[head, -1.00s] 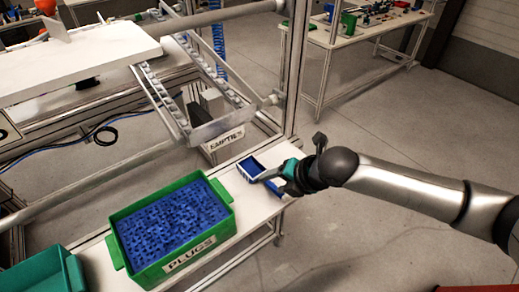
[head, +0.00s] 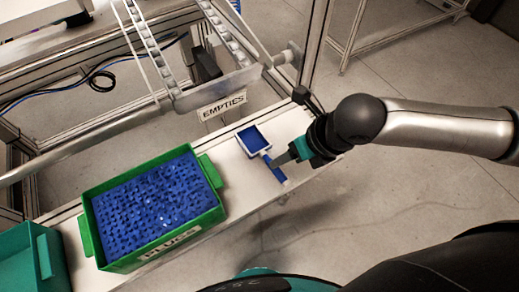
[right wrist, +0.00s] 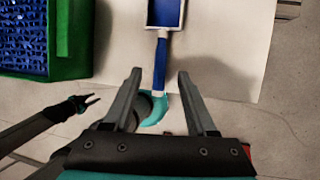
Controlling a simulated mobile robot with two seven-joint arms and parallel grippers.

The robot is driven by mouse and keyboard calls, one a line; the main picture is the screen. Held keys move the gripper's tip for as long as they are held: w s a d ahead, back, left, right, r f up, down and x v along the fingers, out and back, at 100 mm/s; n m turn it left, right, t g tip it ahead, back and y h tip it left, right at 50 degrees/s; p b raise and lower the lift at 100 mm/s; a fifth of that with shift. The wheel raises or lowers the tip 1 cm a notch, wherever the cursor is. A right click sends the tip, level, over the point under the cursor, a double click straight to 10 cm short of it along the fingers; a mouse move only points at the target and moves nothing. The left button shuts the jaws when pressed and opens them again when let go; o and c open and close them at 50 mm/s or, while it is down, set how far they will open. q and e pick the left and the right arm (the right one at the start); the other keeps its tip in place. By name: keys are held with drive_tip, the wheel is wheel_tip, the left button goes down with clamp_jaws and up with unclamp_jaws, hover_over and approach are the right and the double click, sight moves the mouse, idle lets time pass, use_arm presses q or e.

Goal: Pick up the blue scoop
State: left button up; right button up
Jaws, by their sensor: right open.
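The blue scoop (head: 254,139) has a square, white-rimmed bowl and lies on the white bench top. Its blue handle (head: 274,169) points toward the front right edge. My right gripper (head: 281,160) is open above the handle. In the right wrist view, the scoop's handle (right wrist: 161,62) runs down between the lines of the two open fingertips (right wrist: 160,76), and the bowl lies ahead of them. The fingers do not appear closed on it. I cannot tell the exact height gap.
A green bin (head: 211,217) of blue plugs, labelled PLUGS, stands left of the scoop. A teal bin (head: 50,258) is at the lower left. A roller rack with an EMPTIES label (head: 222,105) and a metal post (head: 314,50) stand behind. Bare white bench surrounds the scoop.

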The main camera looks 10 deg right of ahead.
sight(266, 158)
drive_tip(key=x, duration=0.6)
drive_tip(key=shift+w, duration=0.25)
drive_tip(key=shift+w+a+f, duration=0.2)
drive_tip(key=shift+f, duration=0.3)
drive_tip(key=shift+f, duration=0.25)
clamp_jaws()
idle(0.4)
